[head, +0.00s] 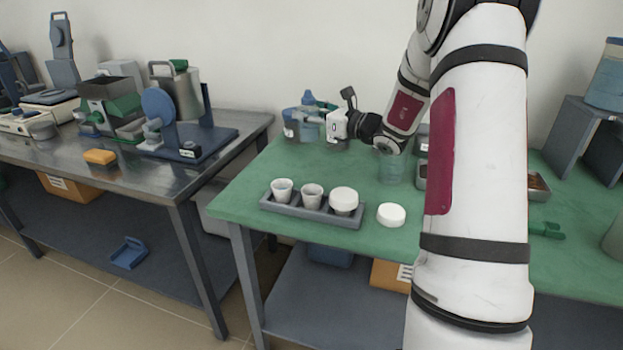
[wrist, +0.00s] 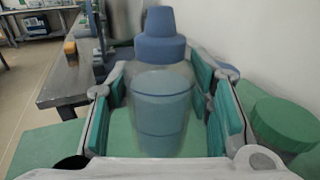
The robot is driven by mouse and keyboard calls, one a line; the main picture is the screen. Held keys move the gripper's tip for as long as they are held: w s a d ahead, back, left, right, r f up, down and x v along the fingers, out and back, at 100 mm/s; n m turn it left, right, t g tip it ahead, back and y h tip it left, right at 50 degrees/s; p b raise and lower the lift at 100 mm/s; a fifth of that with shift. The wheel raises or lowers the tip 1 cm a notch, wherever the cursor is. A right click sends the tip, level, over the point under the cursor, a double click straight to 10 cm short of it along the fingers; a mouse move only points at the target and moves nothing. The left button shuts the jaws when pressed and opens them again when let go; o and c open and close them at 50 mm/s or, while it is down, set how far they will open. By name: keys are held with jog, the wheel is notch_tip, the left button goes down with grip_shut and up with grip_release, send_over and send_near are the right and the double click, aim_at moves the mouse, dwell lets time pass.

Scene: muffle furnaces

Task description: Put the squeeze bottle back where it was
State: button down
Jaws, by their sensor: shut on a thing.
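The squeeze bottle (wrist: 160,112) has a clear body with blue contents and a blue stepped cap. In the wrist view it stands upright between the teal pads of my gripper (wrist: 166,108), which is shut on it. In the head view my gripper (head: 312,118) is at the back left of the green table, pointing left. The bottle is small and partly hidden there, so I cannot tell whether its base touches the table.
A green-lidded jar (wrist: 284,124) stands close to the right finger. The green table (head: 243,192) holds a grey tray (head: 292,211) of white crucibles, a white lid (head: 391,214) and a clear beaker (head: 391,168). A metal table (head: 190,180) with equipment stands left.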

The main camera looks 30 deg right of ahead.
jog(key=shift+w+d+r+m+h+b, duration=0.1)
jog(key=shift+w+d+m+h+b, duration=0.1)
jog(key=shift+d+h+b, duration=0.35)
jog(key=shift+w+d+m+h+b, duration=0.25)
jog(key=shift+d+b, duration=0.1)
jog(key=shift+d, duration=0.35)
notch_tip(320, 180, down, 10)
jog(key=b, duration=0.2)
jog(key=shift+r+b, duration=0.15)
jog(key=shift+b, duration=0.2)
jog(key=c, duration=0.8)
grip_release()
jog(key=shift+f, duration=0.2)
